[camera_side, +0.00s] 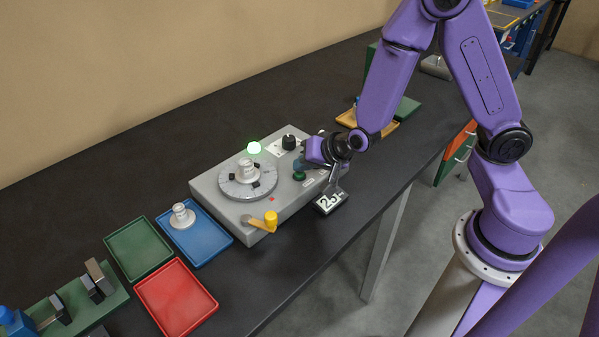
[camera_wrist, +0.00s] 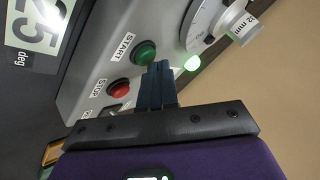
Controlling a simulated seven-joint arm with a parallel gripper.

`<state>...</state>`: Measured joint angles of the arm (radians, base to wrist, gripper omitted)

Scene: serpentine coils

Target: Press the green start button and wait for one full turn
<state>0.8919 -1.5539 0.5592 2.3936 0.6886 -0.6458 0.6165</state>
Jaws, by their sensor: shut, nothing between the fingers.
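The green start button (camera_wrist: 145,53), labelled START, is on the grey machine's panel; it also shows in the side view (camera_side: 299,176). My gripper (camera_wrist: 158,66) is shut and empty, its dark blue fingertips right by the button's edge. I cannot tell whether they touch it. In the side view my gripper (camera_side: 298,164) is low over the panel. The round turntable (camera_side: 248,182) carries a pale metal stepped part (camera_side: 246,168). A green lamp (camera_side: 254,147) is lit, also in the wrist view (camera_wrist: 193,63). The angle display (camera_wrist: 33,36) reads 25 deg.
A red STOP button (camera_wrist: 119,88) sits close to START. A black knob (camera_side: 289,142) stands behind, and a yellow-ended lever (camera_side: 268,219) at the machine's front. Blue (camera_side: 211,242), green (camera_side: 119,248) and red (camera_side: 188,317) trays lie left. The blue one holds a similar metal part.

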